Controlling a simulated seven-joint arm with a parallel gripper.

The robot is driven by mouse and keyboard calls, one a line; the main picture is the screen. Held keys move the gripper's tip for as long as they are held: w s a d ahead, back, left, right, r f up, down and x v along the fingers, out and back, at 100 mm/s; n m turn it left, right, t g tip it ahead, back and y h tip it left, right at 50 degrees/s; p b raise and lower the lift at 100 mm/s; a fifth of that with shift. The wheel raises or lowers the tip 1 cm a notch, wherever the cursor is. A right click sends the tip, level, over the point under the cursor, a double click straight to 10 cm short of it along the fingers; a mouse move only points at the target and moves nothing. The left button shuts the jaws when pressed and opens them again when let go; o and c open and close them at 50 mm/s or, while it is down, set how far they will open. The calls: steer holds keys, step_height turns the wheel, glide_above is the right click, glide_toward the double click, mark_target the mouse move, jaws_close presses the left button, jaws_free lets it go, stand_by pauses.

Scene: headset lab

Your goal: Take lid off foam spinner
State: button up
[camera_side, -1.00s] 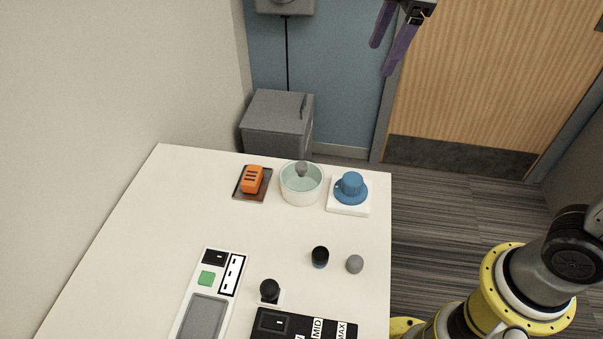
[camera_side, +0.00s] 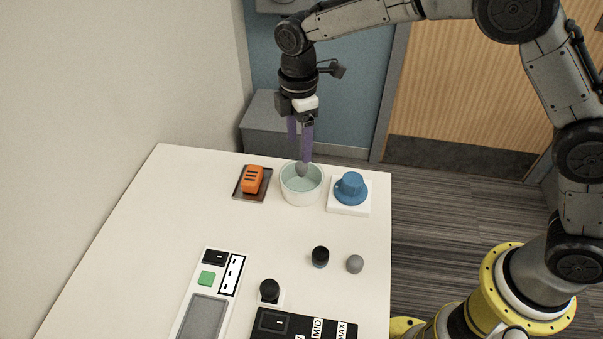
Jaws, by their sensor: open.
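The foam spinner (camera_side: 302,196) is a round white bowl-like vessel near the far edge of the table. Its pale, see-through lid (camera_side: 291,184) is on it, with a grey knob (camera_side: 302,170) standing up in the middle. My gripper (camera_side: 300,156) points down from above with its two purple fingers apart. The fingertips are close to the knob, with one finger partly overlapping it in this view. I cannot tell whether they touch it or stand around it. Nothing is held.
An orange block on a dark tray (camera_side: 240,195) is left of the spinner. A blue knobbed piece (camera_side: 350,187) on a white base is to its right. A black and a grey knob (camera_side: 354,264), a panel device (camera_side: 202,315) and a black control box (camera_side: 285,322) are nearer. The table's left middle (camera_side: 150,240) is clear.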

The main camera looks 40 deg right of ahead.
mark_target(301, 165)
steer(key=f, duration=0.5)
steer(key=shift+w+d+f, duration=0.15)
steer(key=shift+d+f, duration=0.1)
steer(key=shift+d, duration=0.15)
steer(key=shift+f, duration=0.65)
steer(key=shift+c, duration=0.2)
jaws_close()
